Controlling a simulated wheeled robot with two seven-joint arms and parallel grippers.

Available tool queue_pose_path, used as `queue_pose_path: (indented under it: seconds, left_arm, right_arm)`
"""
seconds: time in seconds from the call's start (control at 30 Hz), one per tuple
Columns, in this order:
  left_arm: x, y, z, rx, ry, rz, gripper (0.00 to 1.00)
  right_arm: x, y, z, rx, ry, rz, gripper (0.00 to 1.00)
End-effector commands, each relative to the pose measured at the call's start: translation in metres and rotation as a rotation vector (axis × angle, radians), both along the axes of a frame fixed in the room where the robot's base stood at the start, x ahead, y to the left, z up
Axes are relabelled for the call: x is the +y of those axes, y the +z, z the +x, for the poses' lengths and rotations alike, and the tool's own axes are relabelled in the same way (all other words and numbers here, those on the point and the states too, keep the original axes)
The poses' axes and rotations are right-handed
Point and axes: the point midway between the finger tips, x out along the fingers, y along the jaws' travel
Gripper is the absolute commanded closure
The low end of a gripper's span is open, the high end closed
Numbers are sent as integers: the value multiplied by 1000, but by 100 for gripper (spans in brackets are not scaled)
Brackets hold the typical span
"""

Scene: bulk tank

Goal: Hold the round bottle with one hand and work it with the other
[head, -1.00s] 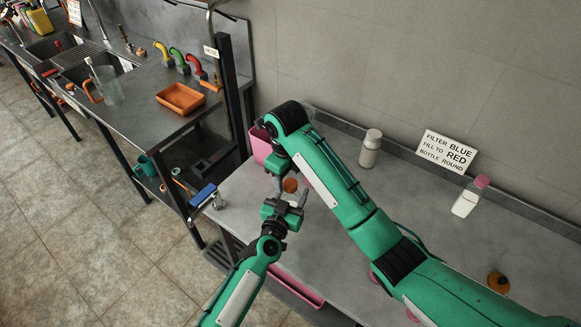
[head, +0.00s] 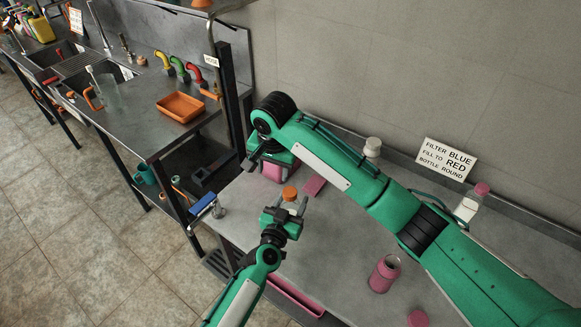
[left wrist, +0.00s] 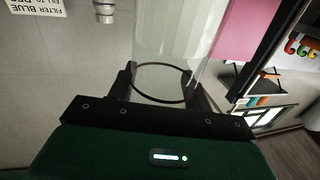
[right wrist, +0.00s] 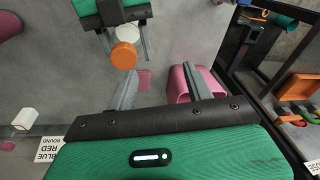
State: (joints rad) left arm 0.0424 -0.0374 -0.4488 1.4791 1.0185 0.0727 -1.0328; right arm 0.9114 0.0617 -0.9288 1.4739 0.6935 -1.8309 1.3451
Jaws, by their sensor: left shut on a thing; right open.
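My left gripper (head: 284,208) is shut on a round bottle, whose orange cap (head: 290,193) shows between the fingertips. In the left wrist view the bottle's clear cylinder (left wrist: 170,45) stands between the fingers, with a dark ring near them; the cap does not show there. The right wrist view shows the orange cap (right wrist: 124,55) in front of my left gripper (right wrist: 122,38). My right gripper (head: 268,163) is open and empty, above and beyond the cap, apart from it. Its fingers (right wrist: 160,78) frame bare counter and part of a pink container.
The pink container (head: 273,172) stands under my right gripper, beside a flat pink piece (head: 314,185). A sign (head: 447,159) is behind. An orange tray (head: 181,107) is on the left bench.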

Motion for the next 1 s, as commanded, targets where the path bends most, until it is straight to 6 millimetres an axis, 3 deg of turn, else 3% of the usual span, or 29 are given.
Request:
queue_pose_path:
  seconds: [1.0]
  left_arm:
    - [0,0,0,0,0,0,100]
  right_arm:
    - [-16,18,-10,-42,1790,-224,48]
